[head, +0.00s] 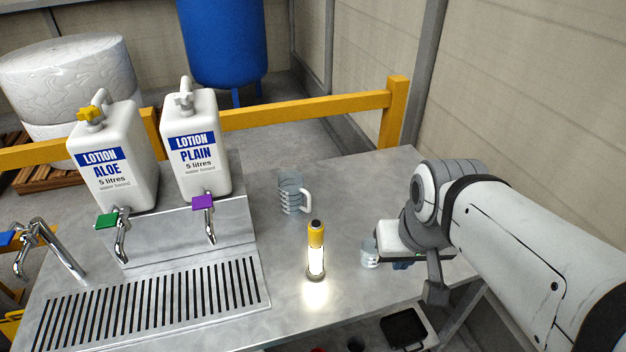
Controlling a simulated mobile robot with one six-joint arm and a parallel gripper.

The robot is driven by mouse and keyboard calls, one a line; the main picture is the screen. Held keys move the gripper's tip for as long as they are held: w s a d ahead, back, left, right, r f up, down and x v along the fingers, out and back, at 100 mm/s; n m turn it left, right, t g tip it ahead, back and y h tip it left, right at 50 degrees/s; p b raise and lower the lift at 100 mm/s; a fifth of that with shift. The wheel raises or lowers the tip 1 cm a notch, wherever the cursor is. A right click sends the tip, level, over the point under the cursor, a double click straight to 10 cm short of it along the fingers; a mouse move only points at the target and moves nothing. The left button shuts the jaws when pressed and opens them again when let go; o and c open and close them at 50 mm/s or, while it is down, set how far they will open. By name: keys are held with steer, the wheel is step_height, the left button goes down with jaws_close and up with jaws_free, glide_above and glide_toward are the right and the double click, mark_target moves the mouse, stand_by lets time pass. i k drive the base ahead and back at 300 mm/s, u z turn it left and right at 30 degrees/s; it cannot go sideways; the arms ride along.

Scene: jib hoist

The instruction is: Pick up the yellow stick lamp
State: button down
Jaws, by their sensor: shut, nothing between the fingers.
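A clear jug (290,190) stands behind the lamp. A small bluish cup (369,256) is between lamp and wrist. Lotion containers (112,165) (195,150) with taps stand left, behind a slotted drain grate (150,305). A yellow rail (300,112) runs behind. Dark items lie below the front edge.

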mark_target(316, 235)
steer(key=z, duration=1.2)
steer(key=k, duration=1.5)
steer(key=u, duration=0.5)
steer(key=i, duration=1)
steer(key=u, duration=0.1)
